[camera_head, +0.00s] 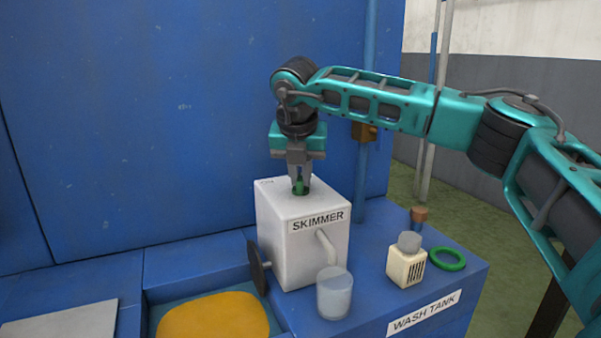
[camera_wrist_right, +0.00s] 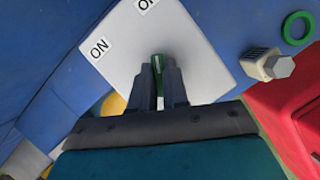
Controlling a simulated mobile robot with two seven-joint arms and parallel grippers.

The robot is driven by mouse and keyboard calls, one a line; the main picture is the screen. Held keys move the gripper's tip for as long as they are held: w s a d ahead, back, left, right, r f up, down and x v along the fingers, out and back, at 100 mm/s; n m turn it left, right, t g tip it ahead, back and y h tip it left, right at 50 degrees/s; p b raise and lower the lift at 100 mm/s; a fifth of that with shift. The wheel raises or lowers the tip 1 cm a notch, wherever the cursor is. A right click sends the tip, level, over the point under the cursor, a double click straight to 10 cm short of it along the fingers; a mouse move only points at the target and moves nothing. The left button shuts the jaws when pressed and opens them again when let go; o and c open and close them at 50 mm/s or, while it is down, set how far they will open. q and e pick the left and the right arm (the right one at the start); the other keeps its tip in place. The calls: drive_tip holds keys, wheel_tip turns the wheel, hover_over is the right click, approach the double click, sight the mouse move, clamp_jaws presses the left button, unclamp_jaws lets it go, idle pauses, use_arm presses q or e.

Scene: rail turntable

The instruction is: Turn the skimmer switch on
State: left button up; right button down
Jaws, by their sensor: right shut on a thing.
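The skimmer (camera_head: 310,252) is a white box with a SKIMMER label, standing on the blue wash tank. Its green switch (camera_head: 300,187) is on the top face. My right gripper (camera_head: 299,178) points straight down and is shut on the switch. In the right wrist view the green switch (camera_wrist_right: 157,65) shows between the fingertips (camera_wrist_right: 160,80). An ON label (camera_wrist_right: 100,47) lies on the top face to the left, and a second label, partly cut off, is at the top edge. The switch's exact position is partly hidden by the fingers. My left gripper is not in view.
A clear cup (camera_head: 334,293) stands in front of the skimmer's spout. A cream block (camera_head: 407,267) with a grey knob and a green ring (camera_head: 447,259) are to the right. A dark disc (camera_head: 257,268) sticks out left above the yellow-orange pool (camera_head: 214,317). A blue wall rises behind.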

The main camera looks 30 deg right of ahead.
drive_tip(key=shift+n, duration=0.3)
drive_tip(key=shift+n+y, duration=0.4)
drive_tip(key=shift+n, duration=0.2)
drive_tip(key=n+y, duration=0.1)
drive_tip(key=n, duration=0.1)
drive_tip(key=shift+d+n+t+p, duration=0.1)
drive_tip(key=shift+n+t+p, duration=0.2)
drive_tip(key=shift+p, duration=0.1)
drive_tip(key=n+p, duration=0.1)
drive_tip(key=n, duration=0.1)
drive_tip(key=n+y+p, duration=0.1)
drive_tip(key=n, duration=0.1)
drive_tip(key=shift+d+r+y, duration=0.1)
drive_tip(key=shift+r+y, duration=0.05)
drive_tip(key=shift+y, duration=0.15)
drive_tip(key=shift+n+y+p, duration=0.3)
drive_tip(key=shift+n+p, duration=0.3)
drive_tip(key=shift+n, duration=0.3)
drive_tip(key=shift+n+p, duration=0.45)
drive_tip(key=shift+n, duration=0.15)
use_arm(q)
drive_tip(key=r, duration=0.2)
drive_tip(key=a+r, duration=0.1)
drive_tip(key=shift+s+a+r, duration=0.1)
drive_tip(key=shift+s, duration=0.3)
use_arm(e)
drive_tip(key=shift+n+y, duration=0.3)
